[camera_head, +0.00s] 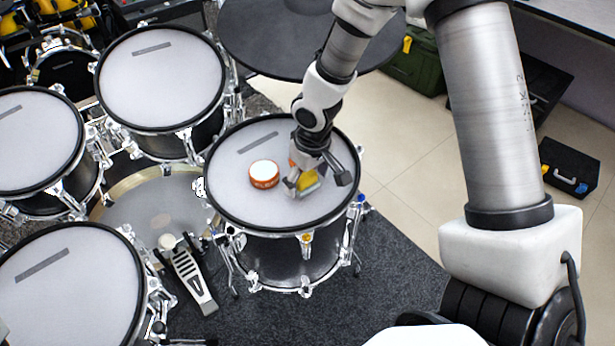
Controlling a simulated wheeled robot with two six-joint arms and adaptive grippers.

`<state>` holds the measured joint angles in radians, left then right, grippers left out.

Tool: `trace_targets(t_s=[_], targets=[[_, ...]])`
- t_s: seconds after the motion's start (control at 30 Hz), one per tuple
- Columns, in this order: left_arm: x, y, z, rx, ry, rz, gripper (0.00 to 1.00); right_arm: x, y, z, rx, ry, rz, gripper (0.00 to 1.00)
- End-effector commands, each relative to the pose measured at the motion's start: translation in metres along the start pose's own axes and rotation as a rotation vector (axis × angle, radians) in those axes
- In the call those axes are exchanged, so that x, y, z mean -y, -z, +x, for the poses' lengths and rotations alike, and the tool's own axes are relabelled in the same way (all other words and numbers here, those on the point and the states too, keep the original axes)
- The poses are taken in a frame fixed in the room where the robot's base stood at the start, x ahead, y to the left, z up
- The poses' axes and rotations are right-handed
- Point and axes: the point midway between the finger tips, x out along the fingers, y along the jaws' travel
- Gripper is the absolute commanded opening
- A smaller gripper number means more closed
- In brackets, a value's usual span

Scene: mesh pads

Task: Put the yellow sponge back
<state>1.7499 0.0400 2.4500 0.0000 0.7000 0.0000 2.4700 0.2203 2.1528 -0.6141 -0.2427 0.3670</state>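The yellow sponge (307,182) is at the right part of the middle drum's white mesh pad (240,205). My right gripper (312,184) points down over it, with its fingers low by the pad. The gripper and wrist hide part of the sponge. I cannot tell whether the fingers press on the sponge or stand apart from it, nor whether the sponge touches the pad. A small orange patch (296,160) shows behind the gripper; I cannot tell what it belongs to. My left gripper is not in view.
Other drums (162,75) stand to the left. A dark cymbal pad (290,40) lies behind my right arm.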

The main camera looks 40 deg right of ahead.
Motion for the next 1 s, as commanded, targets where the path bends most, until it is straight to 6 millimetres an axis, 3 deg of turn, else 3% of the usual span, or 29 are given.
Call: trace_targets(t_s=[0.23,0.5,0.7,1.0], targets=[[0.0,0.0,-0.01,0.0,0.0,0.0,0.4,0.0,0.001,-0.014,-0.002,0.0,0.0,0.82],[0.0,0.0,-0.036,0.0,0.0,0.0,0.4,0.0,0.002,-0.083,-0.005,0.0,0.001,0.82],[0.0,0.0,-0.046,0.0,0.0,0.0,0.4,0.0,0.001,-0.119,-0.002,-0.001,0.0,0.82],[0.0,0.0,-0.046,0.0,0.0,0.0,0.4,0.0,0.001,-0.125,0.0,0.0,0.0,0.82]])
